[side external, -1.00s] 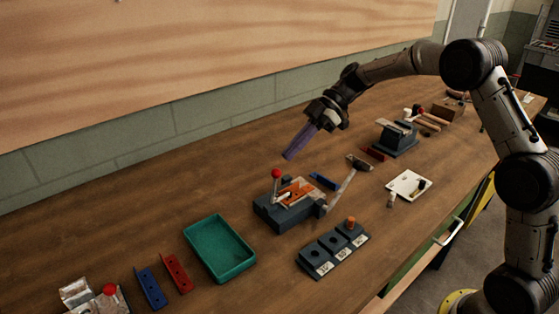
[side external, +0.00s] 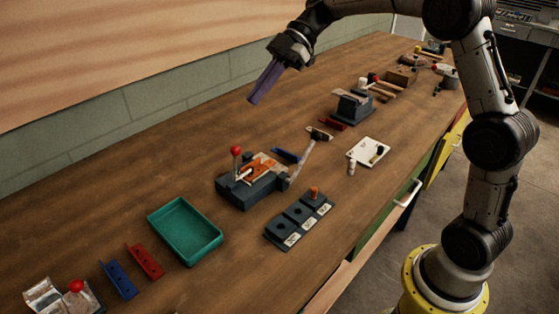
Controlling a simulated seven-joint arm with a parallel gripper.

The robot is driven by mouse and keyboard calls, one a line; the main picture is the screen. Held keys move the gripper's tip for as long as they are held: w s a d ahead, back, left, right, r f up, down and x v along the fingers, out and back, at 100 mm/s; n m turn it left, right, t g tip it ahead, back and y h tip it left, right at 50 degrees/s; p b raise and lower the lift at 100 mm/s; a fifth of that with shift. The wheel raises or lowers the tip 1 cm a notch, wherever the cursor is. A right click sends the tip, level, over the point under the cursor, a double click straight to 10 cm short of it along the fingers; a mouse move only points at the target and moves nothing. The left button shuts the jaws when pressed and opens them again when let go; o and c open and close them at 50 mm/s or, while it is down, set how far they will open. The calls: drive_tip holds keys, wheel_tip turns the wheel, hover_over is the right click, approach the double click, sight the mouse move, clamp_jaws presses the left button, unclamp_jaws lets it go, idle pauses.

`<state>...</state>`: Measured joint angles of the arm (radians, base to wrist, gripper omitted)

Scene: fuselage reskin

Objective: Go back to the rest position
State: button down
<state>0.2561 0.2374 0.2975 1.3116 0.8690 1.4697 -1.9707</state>
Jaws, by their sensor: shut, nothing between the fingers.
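My gripper (side external: 262,88) hangs in the air over the back of the wooden workbench (side external: 150,165), near the wall. Its long purple fingers point down and to the left. They are shut with nothing between them, clear of every object. My arm reaches in from the right, and its upper links run out of the top of the picture.
Below stand a dark clamp fixture (side external: 240,190) with a red-knobbed lever, a dark block with several sockets (side external: 300,220) and a green tray (side external: 158,218). Red (side external: 145,260) and blue (side external: 118,280) brackets lie at front left. A vise (side external: 352,106) stands farther back.

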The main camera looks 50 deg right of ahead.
drive_tip(key=s+a+r+m+t+h, duration=0.1)
drive_tip(key=s+a+r+h, duration=0.1)
drive_tip(key=s, duration=0.7)
drive_tip(key=s+a+r+m+h, duration=0.1)
drive_tip(key=s+r+m+h, duration=0.15)
drive_tip(key=s, duration=0.65)
drive_tip(key=s+d+f+m+t+h, duration=0.3)
drive_tip(key=s+d+f+m+h, duration=0.2)
drive_tip(key=m, duration=0.9)
drive_tip(key=shift+s+d+f, duration=1.65)
drive_tip(key=shift+s+f, duration=1.05)
drive_tip(key=shift+s, duration=0.65)
